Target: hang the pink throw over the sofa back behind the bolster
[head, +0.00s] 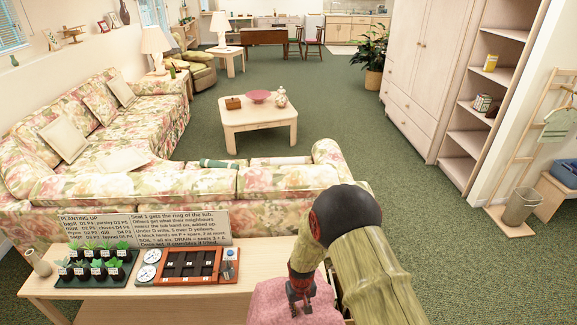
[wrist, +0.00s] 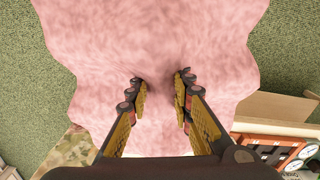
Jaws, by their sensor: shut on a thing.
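The pink throw (head: 268,303) hangs from my gripper (head: 300,290) at the bottom of the head view, by the right end of the console table. In the wrist view the throw (wrist: 150,35) spreads wide beyond the fingers. My gripper (wrist: 160,88) is shut on a bunched fold of it. The floral sofa (head: 140,187) has its near back toward me, beyond the table. I cannot tell which is the bolster. The throw is apart from the sofa back.
The console table (head: 50,287) stands between me and the sofa, with potted seedlings (head: 95,265), a planting sign (head: 145,227) and an orange-brown tray (head: 185,266). Cushions lie on the sofa's left part. A coffee table (head: 258,118) stands beyond.

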